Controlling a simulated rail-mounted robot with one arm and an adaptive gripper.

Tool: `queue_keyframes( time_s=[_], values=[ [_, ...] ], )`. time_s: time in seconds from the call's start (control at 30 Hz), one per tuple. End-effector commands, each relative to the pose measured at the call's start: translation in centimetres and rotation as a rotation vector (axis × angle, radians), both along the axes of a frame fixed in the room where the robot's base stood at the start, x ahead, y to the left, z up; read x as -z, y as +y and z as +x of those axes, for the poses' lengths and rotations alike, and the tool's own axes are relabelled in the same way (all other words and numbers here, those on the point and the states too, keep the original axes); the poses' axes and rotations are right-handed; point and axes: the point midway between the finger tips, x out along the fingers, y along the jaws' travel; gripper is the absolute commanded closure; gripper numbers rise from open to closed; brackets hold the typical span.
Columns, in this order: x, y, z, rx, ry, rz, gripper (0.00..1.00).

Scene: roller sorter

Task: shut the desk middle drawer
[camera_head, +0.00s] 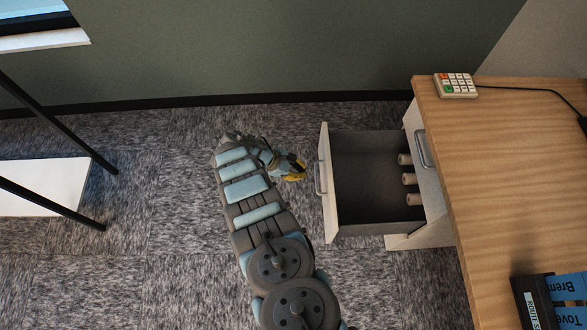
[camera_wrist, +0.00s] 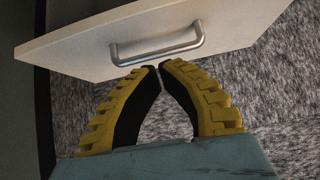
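The desk drawer (camera_head: 331,190) is pulled well out of the cabinet, its pale front facing left with a metal handle (camera_head: 320,177). My gripper (camera_head: 301,168) is just left of the drawer front, near the handle. In the wrist view, my yellow and black fingertips (camera_wrist: 157,68) are drawn together with nothing visible between them. They are just below the handle (camera_wrist: 157,48); whether they touch it or the drawer front (camera_wrist: 88,47), I cannot tell.
Another handle (camera_head: 422,148) is on a shut drawer front above the open one. The wooden desktop (camera_head: 500,180) at right bears a keypad (camera_head: 456,85) and blue-labelled items (camera_head: 550,300). A white-shelved black frame (camera_head: 50,185) stands at left. Carpet (camera_head: 160,200) lies clear between.

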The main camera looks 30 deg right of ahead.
Motion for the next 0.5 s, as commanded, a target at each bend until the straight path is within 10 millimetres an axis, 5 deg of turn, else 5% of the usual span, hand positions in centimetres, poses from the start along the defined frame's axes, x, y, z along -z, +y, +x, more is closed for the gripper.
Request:
queue_keyframes(
  time_s=[0.27, 0.5],
  values=[
    [2.9, -2.1, -1.5, 0.001, 0.001, 0.002, 1.00],
    [2.4, -4.0, -2.5, 0.002, 0.001, 0.000, 1.00]
  ],
)
